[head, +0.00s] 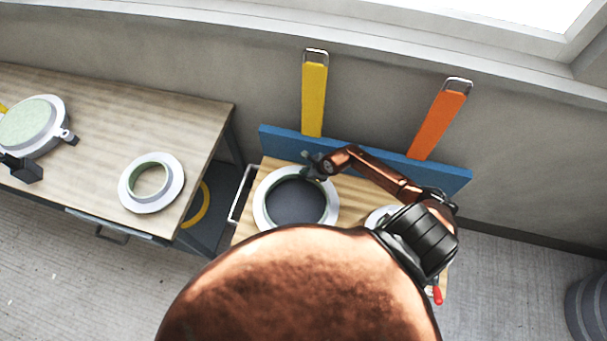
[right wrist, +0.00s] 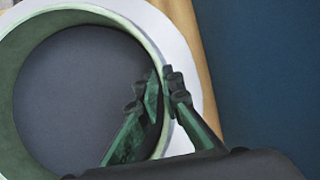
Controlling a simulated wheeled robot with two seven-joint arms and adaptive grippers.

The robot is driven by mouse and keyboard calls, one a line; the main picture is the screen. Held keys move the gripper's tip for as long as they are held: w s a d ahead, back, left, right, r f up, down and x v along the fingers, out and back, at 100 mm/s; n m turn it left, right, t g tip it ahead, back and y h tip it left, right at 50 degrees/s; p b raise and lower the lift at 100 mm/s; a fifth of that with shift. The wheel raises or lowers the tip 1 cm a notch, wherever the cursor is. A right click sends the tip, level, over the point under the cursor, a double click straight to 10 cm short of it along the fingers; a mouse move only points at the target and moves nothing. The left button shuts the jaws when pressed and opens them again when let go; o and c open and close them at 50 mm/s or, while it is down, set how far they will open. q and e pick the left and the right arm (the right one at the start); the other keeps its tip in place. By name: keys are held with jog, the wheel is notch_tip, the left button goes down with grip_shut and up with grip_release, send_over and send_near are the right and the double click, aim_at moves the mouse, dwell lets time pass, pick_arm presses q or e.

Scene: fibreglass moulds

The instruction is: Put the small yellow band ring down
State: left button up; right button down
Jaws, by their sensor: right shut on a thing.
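My right gripper (head: 318,166) is at the far edge of a white ring (head: 331,208) with a dark grey middle, on the wooden cart top. In the right wrist view, my right gripper (right wrist: 166,85) is shut on the upright pale green rim of this ring (right wrist: 150,40), one finger inside and one outside. No yellow band shows on it. I cannot tell whether the ring rests on the cart or is just above it. A yellow curved band (head: 197,205) shows partly under the left table. My left gripper is not in view.
A white ring with a green inner wall (head: 136,204) lies on the left table (head: 95,110). A clamped round mould (head: 55,103) stands at its far left. Yellow (head: 314,98) and orange (head: 438,124) straps hang above the blue board (head: 284,143). A smaller pale round thing is partly hidden by my arm.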

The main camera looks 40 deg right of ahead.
jog(key=c, duration=2.1)
grip_release()
jog(key=v, duration=1.2)
